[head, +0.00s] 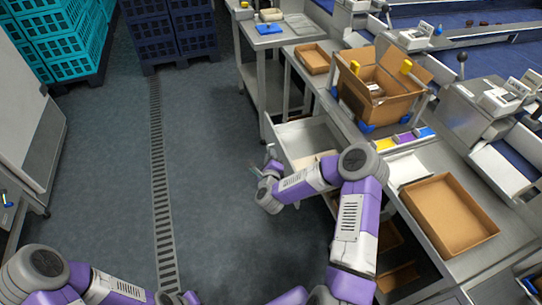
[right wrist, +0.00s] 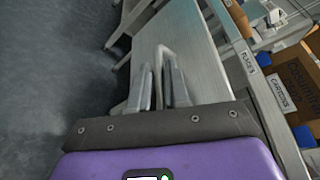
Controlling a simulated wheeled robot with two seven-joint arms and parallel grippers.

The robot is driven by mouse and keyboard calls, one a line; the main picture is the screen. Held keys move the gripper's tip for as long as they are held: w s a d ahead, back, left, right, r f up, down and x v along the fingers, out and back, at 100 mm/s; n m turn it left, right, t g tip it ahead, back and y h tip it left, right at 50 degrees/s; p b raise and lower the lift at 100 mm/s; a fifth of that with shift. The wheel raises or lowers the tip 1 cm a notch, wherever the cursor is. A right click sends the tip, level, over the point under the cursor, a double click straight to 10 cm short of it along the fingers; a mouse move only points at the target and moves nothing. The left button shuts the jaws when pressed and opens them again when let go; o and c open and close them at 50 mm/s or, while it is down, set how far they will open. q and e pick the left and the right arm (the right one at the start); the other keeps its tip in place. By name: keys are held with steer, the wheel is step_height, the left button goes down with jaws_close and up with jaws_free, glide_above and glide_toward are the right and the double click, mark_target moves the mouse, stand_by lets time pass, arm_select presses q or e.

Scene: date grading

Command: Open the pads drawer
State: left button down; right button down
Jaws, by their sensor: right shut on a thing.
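The drawer (head: 303,132) under the worktop is pulled out, and its pale inside shows from above. Something pale and flat (head: 312,160) lies in it, partly hidden by my right arm. My right gripper (head: 270,166) is at the drawer's front. In the right wrist view its fingers (right wrist: 168,88) are shut on the bar handle (right wrist: 163,52), which stands out from the grey drawer front (right wrist: 190,45). No pads label on the drawer is readable. My left arm shows at the bottom left of the head view, but its gripper is not visible.
A side table (head: 275,40) stands behind. The floor left of the drawer is clear; teal and dark blue crates (head: 165,35) stand far back.

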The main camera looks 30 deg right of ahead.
steer(key=c, duration=1.5)
jaws_free()
steer(key=shift+o, duration=0.2)
steer(key=p+v, duration=0.1)
steer(key=v, duration=0.6)
steer(key=shift+s+p, duration=0.3)
steer(key=shift+a, duration=0.15)
